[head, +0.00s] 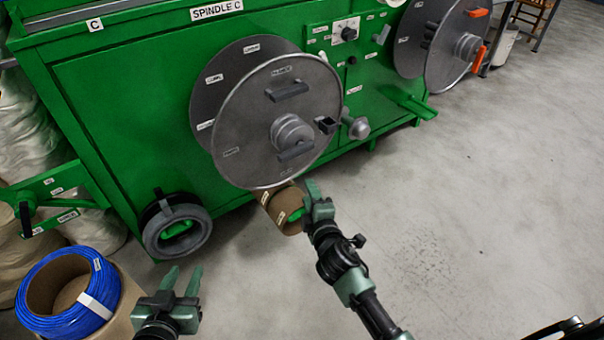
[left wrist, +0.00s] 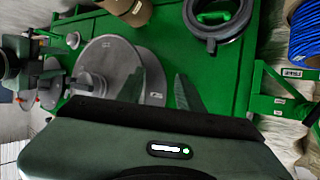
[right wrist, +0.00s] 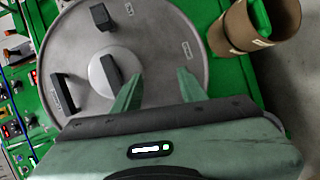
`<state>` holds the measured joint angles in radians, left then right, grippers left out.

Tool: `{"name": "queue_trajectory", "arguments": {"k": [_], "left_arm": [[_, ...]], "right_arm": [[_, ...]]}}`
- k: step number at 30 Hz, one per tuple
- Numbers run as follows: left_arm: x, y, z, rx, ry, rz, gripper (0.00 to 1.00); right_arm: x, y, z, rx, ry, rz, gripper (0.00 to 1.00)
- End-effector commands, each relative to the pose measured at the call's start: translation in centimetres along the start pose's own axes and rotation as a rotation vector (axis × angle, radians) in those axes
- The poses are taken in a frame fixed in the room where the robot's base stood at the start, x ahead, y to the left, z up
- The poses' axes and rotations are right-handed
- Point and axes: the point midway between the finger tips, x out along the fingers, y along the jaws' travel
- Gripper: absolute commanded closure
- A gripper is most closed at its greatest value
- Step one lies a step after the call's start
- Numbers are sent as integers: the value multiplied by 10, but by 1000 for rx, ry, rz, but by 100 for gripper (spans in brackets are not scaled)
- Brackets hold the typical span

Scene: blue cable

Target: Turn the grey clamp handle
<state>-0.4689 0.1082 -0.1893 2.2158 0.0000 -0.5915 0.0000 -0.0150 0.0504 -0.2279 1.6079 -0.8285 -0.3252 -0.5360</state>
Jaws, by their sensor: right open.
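A large grey reel disc (head: 240,120) faces me on the green machine. A round grey hub (head: 290,130) is at its centre, with a dark grey bar handle (head: 297,150) across it, which looks like the clamp handle. In the right wrist view the bar (right wrist: 111,70) stands on the hub, left of my fingertips. My right gripper (right wrist: 161,74) is open and empty before the disc; it also shows in the head view (head: 318,190), at the disc's lower right, apart from the handle. My left gripper (head: 182,280) is open and empty at lower left, away from the disc.
Two other dark handles (head: 287,90) (head: 327,125) stick out from the disc. A cardboard tube (head: 281,208) is below it. A blue cable coil (head: 66,295) is at lower left, near my left gripper.

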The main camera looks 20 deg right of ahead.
Motion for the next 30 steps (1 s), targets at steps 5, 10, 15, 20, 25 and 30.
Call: {"name": "queue_trajectory", "arguments": {"k": [5, 10, 15, 20, 25, 30], "left_arm": [[-25, 1, -40, 0, 124, 1, 64], [-35, 1, -59, 0, 174, 2, 64], [-36, 4, -76, -1, 260, 8, 64], [-41, 7, -101, -2, 392, 16, 64], [-48, 10, -120, -4, 495, 22, 64], [-51, 11, -127, -4, 532, 24, 64]], "right_arm": [[3, 51, -8, -118, -2, 163, 58], [6, 71, -10, -152, -8, 206, 58], [29, 76, -10, -151, -8, 206, 58], [56, 80, -10, -151, -8, 204, 58], [72, 83, -10, -149, -7, 202, 58], [78, 84, -10, -149, -7, 201, 58]]}}
